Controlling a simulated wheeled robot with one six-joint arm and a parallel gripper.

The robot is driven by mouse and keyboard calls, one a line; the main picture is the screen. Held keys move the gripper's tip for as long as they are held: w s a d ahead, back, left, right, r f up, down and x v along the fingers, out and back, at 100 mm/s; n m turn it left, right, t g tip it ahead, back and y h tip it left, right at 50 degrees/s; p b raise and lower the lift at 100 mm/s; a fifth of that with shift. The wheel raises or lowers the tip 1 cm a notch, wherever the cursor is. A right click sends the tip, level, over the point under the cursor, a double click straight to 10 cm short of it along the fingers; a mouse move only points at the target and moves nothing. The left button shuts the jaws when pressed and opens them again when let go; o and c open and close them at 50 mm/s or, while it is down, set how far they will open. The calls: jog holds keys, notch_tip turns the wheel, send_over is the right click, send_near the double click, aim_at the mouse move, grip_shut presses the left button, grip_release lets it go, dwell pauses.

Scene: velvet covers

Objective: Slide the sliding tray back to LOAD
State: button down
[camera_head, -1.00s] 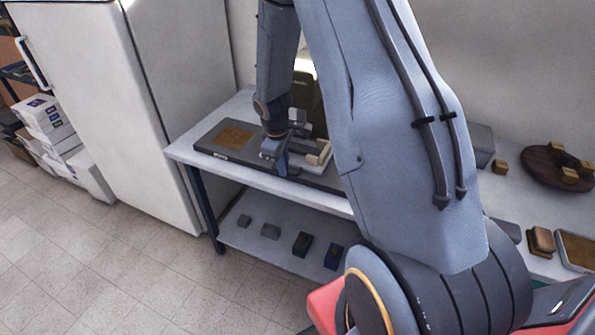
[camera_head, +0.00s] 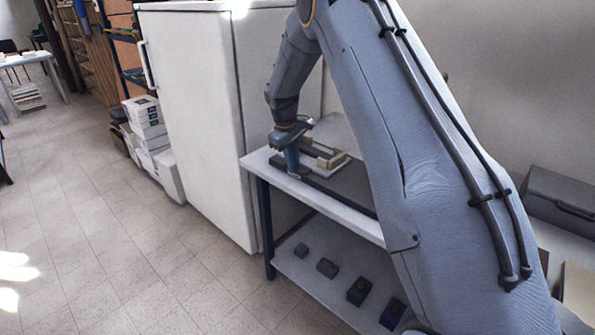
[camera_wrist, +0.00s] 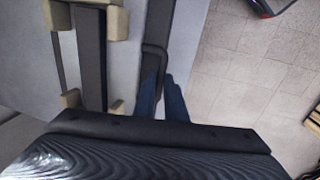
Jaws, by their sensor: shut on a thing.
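The sliding tray (camera_head: 331,161), pale with cream raised blocks, sits at the left end of a dark grey base (camera_head: 345,186) on the white bench. In the wrist view its cream blocks (camera_wrist: 72,98) show at left. My gripper (camera_head: 292,160) points down at the tray's front edge. In the wrist view my two blue fingers (camera_wrist: 161,84) are closed around a dark hooked handle (camera_wrist: 154,52) beside the tray. The fingers partly cover the handle. No LOAD lettering is readable.
A white cabinet (camera_head: 190,110) stands left of the bench (camera_head: 318,199). The lower shelf (camera_head: 300,268) holds several small blocks. White boxes (camera_head: 145,112) are stacked beyond the cabinet. The floor at left is open. My arm hides much of the bench.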

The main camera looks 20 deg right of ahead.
jog(key=shift+w+a, duration=0.2)
jog(key=c, duration=1.8)
grip_release()
jog(key=shift+a, duration=0.15)
jog(key=shift+d, duration=0.2)
jog(key=shift+r, duration=0.2)
jog(key=r, duration=0.2)
jog(key=r+b, duration=0.1)
jog(key=r, duration=0.2)
jog(key=a+r, duration=0.1)
jog(key=r, duration=0.1)
jog(key=shift+s+r+b, duration=0.15)
jog(key=shift+s+b, duration=0.25)
jog(key=s+m, duration=0.2)
jog(key=s, duration=1)
jog(key=s+f+m+y, duration=0.1)
jog(key=s+m, duration=0.1)
jog(key=s, duration=1.1)
jog(key=s+f+m, duration=0.1)
jog(key=s+m, duration=0.2)
jog(key=s, duration=1)
jog(key=shift+s+d+f+g+y, duration=0.15)
jog(key=shift+s+g+y, duration=0.1)
jog(key=shift+g+y, duration=0.05)
